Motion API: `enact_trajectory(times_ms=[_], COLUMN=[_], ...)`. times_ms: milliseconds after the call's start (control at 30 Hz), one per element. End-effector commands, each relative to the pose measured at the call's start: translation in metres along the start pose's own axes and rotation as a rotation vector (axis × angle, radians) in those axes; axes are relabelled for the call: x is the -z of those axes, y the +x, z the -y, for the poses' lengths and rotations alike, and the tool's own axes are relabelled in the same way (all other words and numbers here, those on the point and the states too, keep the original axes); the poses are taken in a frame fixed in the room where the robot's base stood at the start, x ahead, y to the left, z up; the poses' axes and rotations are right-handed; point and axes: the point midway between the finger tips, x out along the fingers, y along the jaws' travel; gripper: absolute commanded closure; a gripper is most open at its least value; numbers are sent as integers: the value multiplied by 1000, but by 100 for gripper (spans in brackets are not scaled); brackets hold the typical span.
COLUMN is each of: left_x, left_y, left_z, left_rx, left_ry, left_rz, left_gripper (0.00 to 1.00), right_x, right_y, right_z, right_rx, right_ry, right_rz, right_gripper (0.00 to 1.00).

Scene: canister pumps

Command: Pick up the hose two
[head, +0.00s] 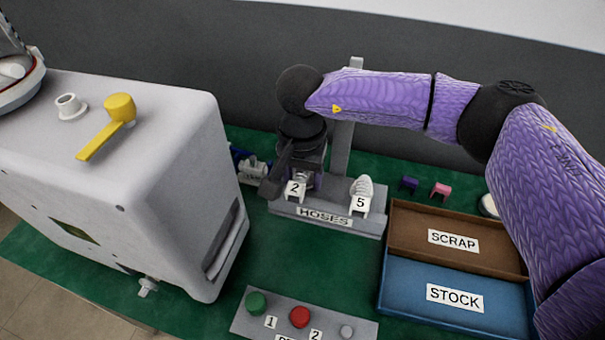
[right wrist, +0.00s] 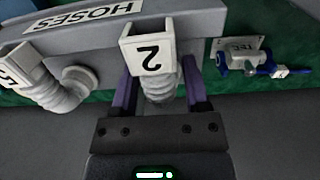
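Hose two (head: 301,183) is a pale ribbed hose with a white cap marked 2, on the grey stand labelled HOSES (head: 324,217). It also shows in the right wrist view (right wrist: 160,88). My right gripper (head: 308,170) is at hose two, behind its label. In the right wrist view, its purple fingers (right wrist: 160,82) stand on either side of the hose, open, with small gaps visible. The arm and wrist partly hide the hose in the head view. My left gripper is not in view.
Hose five (head: 362,190) stands close to the right on the same stand. The stand's grey post (head: 342,150) rises behind. SCRAP (head: 405,222) and STOCK (head: 393,290) trays lie right, a white machine (head: 170,140) left, a button panel (head: 275,318) in front.

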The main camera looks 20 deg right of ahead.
Motion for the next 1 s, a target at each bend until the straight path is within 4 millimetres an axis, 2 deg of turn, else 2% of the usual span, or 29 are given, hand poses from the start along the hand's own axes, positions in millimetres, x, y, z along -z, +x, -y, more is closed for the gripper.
enact_trajectory(times_ms=[33, 200, 267, 533, 600, 667, 900, 1000], left_x=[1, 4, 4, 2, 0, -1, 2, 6], left_y=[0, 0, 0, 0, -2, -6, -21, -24], left_z=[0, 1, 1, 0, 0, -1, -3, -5], left_rx=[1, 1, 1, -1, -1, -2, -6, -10], left_ry=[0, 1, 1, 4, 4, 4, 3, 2], left_rz=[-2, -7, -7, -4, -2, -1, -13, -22], left_gripper=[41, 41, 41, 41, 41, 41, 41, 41], right_x=[0, 0, 0, 0, 0, 0, 0, 0], right_y=[0, 0, 0, 0, -6, -17, -81, -96], right_z=[0, 0, 0, 0, 0, 0, -1, -1], right_rx=[0, 0, 0, 0, 2, 3, 4, 2], right_ry=[0, 0, 0, 0, 0, 0, 0, 0], right_rz=[0, 0, 0, 0, -1, -2, -4, -2], right_gripper=[53, 89, 100, 100, 100, 100, 100, 100])
